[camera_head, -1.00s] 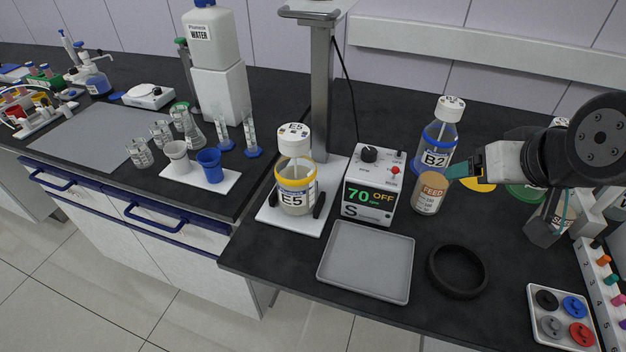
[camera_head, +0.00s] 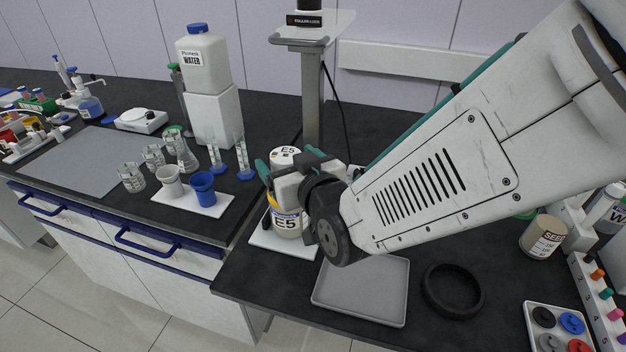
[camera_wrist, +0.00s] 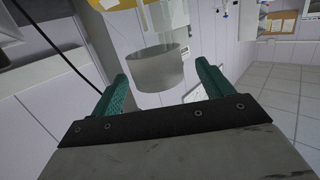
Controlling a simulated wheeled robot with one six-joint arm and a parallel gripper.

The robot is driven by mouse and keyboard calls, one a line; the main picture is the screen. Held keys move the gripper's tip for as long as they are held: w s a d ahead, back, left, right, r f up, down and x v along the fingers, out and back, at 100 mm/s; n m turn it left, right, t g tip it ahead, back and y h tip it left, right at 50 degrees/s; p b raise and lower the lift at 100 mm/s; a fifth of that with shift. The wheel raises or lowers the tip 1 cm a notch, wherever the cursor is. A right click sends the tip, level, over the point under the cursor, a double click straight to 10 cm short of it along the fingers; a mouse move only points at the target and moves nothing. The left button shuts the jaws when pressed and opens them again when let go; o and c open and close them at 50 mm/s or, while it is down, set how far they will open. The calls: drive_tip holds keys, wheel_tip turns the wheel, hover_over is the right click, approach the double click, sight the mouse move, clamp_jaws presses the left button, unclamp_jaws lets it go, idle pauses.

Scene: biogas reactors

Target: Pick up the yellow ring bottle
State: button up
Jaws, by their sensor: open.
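The yellow ring bottle (camera_head: 287,222) stands upright on the stirrer's white plate, with a white cap marked E5, a yellow ring and an E5 label. My gripper (camera_head: 286,166) is at its upper part, below the cap top, with one teal finger showing on the left and one on the right. The gripper body hides part of the bottle's neck and right side. I cannot tell any contact.
My arm hides the stirrer's control box and the back right of the bench. A grey tray (camera_head: 359,318) and a black ring (camera_head: 452,291) lie in front. White and blue beakers (camera_head: 203,188) stand to the left. A metal column (camera_head: 312,100) rises behind the bottle.

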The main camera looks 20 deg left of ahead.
drive_tip(key=x, duration=0.3)
drive_tip(key=shift+w+a+f, duration=0.15)
drive_tip(key=shift+w+a, duration=0.1)
clamp_jaws()
